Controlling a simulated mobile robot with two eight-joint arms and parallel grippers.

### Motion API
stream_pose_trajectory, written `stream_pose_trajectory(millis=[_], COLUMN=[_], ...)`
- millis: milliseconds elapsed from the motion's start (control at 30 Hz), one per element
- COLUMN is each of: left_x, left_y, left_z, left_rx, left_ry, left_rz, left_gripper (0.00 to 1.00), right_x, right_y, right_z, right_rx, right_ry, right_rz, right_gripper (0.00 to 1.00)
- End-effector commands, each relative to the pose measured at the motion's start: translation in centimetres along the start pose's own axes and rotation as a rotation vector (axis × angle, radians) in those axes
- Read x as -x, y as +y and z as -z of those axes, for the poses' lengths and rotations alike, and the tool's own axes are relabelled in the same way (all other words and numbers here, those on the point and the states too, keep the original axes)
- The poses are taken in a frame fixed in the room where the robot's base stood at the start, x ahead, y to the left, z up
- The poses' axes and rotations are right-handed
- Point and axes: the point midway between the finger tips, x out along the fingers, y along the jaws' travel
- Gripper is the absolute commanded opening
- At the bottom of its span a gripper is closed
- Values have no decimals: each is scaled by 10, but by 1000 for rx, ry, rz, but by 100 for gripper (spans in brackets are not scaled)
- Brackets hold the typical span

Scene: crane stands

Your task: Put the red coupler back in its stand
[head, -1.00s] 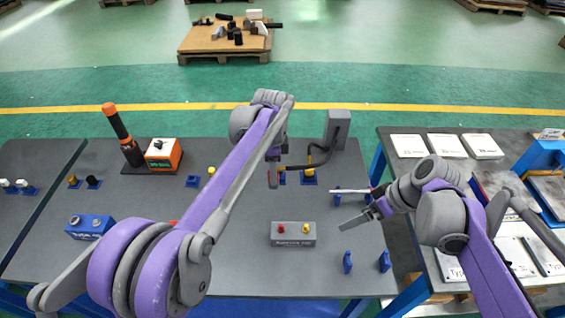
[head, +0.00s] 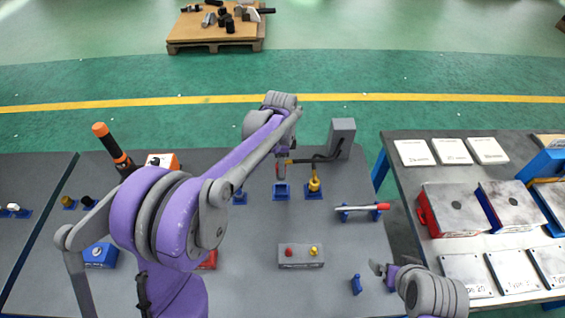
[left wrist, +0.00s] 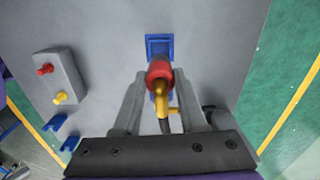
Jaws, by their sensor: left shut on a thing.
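My left gripper (head: 282,170) is shut on the red coupler (left wrist: 159,71), which is clearest between the fingers in the left wrist view. A yellow elbow (left wrist: 161,98) and dark hose show on its near side. The coupler is in line with an empty-looking blue stand (head: 282,192), which also shows just beyond the coupler in the left wrist view (left wrist: 159,41). I cannot tell whether they touch. My right gripper (head: 382,268) is low at the right, away from the coupler; its jaw opening is unclear.
A yellow coupler (head: 314,184) stands in the blue stand to the right. The hose runs to a grey box (head: 342,133). A red-handled bar (head: 361,208) rests on blue supports. A button box (head: 301,256) sits nearer. The table between is mostly clear.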

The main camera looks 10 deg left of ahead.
Motion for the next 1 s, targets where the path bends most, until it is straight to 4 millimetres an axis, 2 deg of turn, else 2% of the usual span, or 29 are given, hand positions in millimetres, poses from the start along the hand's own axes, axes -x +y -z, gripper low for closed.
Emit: stream_pose_trajectory(millis=[367, 1000], left_x=[-3, -56], left_y=[1, 1], left_z=[0, 0], left_rx=[-1, -1], left_ry=[0, -1], left_rz=[-1, -2], left_gripper=[0, 0], right_x=[-3, -28], right_y=[0, 0], right_z=[-4, -37], right_rx=[1, 1], right_ry=[-6, -37], right_rz=[1, 1], right_gripper=[100, 100])
